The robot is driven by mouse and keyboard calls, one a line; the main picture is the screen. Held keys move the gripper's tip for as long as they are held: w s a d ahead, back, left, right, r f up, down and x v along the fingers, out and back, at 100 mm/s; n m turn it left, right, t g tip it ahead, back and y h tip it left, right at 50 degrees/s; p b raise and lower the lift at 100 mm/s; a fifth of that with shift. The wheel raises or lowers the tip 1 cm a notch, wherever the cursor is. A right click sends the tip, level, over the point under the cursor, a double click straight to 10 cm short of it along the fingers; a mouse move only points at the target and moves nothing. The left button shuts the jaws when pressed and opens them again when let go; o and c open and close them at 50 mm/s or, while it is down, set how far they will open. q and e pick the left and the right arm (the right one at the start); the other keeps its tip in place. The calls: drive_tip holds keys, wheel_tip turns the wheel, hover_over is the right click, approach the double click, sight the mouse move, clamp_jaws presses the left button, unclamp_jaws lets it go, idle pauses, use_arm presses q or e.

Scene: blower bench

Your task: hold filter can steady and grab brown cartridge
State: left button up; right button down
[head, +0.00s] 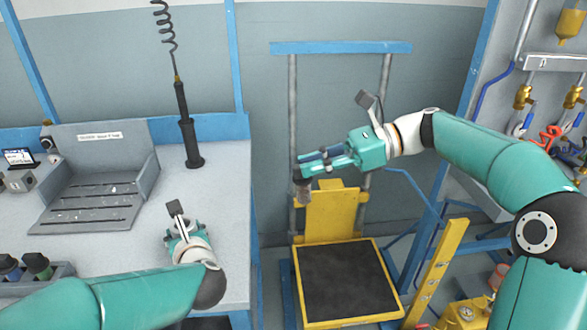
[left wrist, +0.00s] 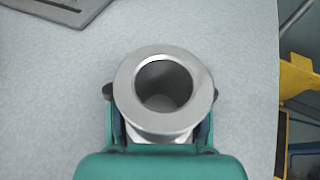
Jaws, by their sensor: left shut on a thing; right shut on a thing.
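The filter can (left wrist: 126,92) is a grey metal cylinder with a wide rim, seen from above in the left wrist view. Its mouth is open and the inside looks empty. My left gripper (left wrist: 158,128) is shut around the can, with fingers at both sides of it. In the head view my left gripper (head: 183,232) is low over the bench, mostly behind my own arm. My right gripper (head: 306,164) is shut on the brown cartridge (head: 304,192), which hangs upright below the fingertips, clear of the bench's right edge.
A grey slotted tray (head: 90,200) stands on the bench (head: 215,160), with a black tool (head: 190,135) on a coiled cord behind. Dark bottles (head: 38,265) sit front left. A yellow-framed lift platform (head: 345,282) stands right of the bench. Brass valves (head: 523,96) line the right panel.

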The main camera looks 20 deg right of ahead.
use_arm(q)
drive_tip(key=shift+s+f, duration=0.1)
drive_tip(key=shift+f, duration=0.45)
drive_tip(key=o, duration=1.4)
drive_tip(key=shift+r, duration=0.1)
drive_tip(key=shift+r, duration=0.15)
